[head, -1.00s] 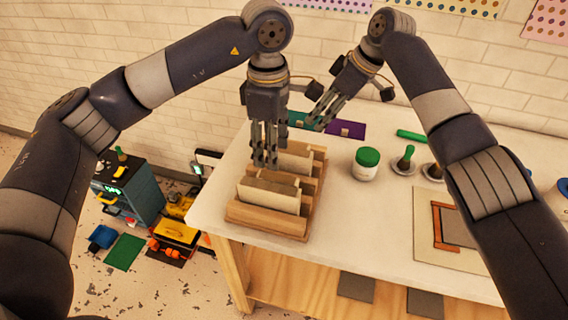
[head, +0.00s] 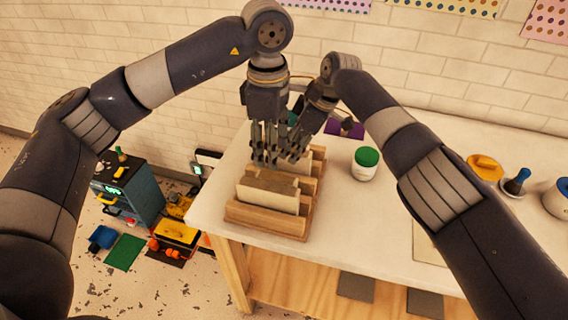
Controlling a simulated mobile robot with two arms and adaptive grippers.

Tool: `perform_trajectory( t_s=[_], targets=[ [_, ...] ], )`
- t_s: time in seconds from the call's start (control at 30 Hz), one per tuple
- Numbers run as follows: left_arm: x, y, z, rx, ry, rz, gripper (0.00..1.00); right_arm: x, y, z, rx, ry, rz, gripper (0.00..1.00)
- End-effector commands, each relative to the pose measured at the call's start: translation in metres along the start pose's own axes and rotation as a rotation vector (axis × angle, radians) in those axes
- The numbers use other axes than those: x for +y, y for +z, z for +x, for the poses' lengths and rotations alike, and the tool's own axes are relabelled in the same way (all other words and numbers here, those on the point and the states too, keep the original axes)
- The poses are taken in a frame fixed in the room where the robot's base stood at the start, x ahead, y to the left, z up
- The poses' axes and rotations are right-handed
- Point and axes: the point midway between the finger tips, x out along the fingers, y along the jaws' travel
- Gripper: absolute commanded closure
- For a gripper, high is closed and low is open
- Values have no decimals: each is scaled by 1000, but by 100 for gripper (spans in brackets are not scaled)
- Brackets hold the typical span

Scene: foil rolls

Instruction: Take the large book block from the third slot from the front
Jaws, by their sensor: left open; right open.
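A wooden slotted rack (head: 265,222) stands near the left end of the white table. A large pale block (head: 268,196) stands upright in a front slot. Another pale block (head: 303,166) stands farther back, mostly hidden behind my grippers. My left gripper (head: 264,160) points down over the rear part of the rack, open. My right gripper (head: 292,156) is open and tilted in from the right, close beside the left one at the rear block. The fingers overlap in view, and I cannot tell whether either touches the block.
A white jar with a green lid (head: 366,163) stands right of the rack. A purple piece (head: 345,129) lies behind it. Farther right are a yellow object (head: 485,167) and a blue-handled tool (head: 517,181). The white tabletop (head: 350,215) in front of the jar is clear.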

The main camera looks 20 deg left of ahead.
Motion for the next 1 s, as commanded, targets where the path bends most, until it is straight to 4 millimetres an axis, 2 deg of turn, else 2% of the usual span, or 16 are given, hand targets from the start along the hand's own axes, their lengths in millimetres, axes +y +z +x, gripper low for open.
perform_trajectory(
  t_s=[0.23,0.53,0.57,0.7,0.77,1.0],
  targets=[
    [0,0,0,0,0,0,55,1,-1,14,1,2,0,52],
    [0,0,0,0,0,0,55,1,0,16,1,4,0,52],
    [0,0,0,0,0,0,55,1,0,16,1,4,0,56],
    [0,0,0,0,0,0,55,1,0,16,1,3,0,88],
    [0,0,0,0,0,0,55,1,0,16,1,3,0,100],
    [0,0,0,0,0,0,55,1,-1,15,3,4,0,100]
  ],
)
